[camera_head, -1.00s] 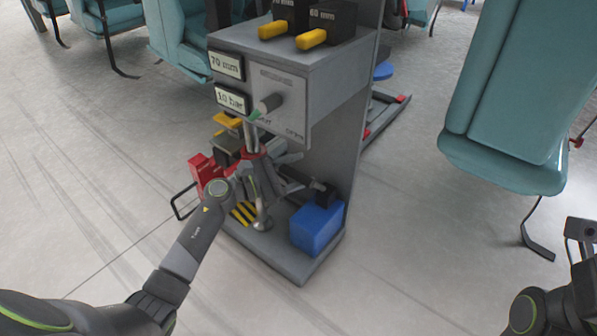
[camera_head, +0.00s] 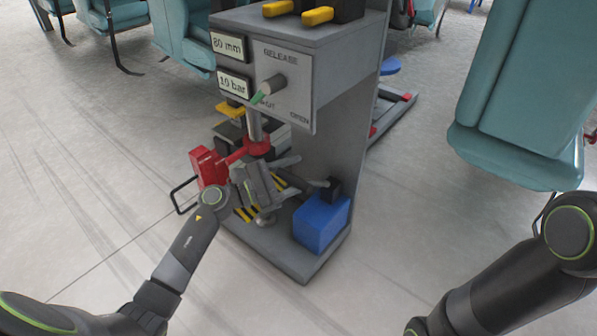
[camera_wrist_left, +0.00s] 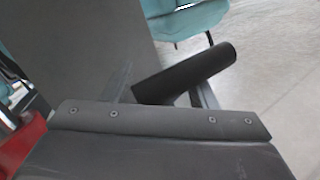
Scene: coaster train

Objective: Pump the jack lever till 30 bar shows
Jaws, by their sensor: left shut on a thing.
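The jack stand (camera_head: 345,150) has a blue pump block (camera_head: 320,224) on its base. A black lever grip (camera_head: 333,189) shows just above the block; it also shows in the left wrist view (camera_wrist_left: 186,73), between my fingers. My left gripper (camera_head: 313,172) is shut on this grip. The lever's shaft is mostly hidden. The upper display (camera_head: 229,45) reads 80 mm and the lower display (camera_head: 234,85) reads 10 bar. A grey knob (camera_head: 273,85) with a green pointer sits below the word RELEASE. My right arm enters at the lower right; its gripper is out of view.
A red block (camera_head: 207,167) and a red collar on the steel column (camera_head: 255,130) stand close to my left wrist. Yellow-handled black blocks (camera_head: 318,15) sit on top of the stand. A teal seat (camera_head: 520,110) stands to the right. The floor in front is clear.

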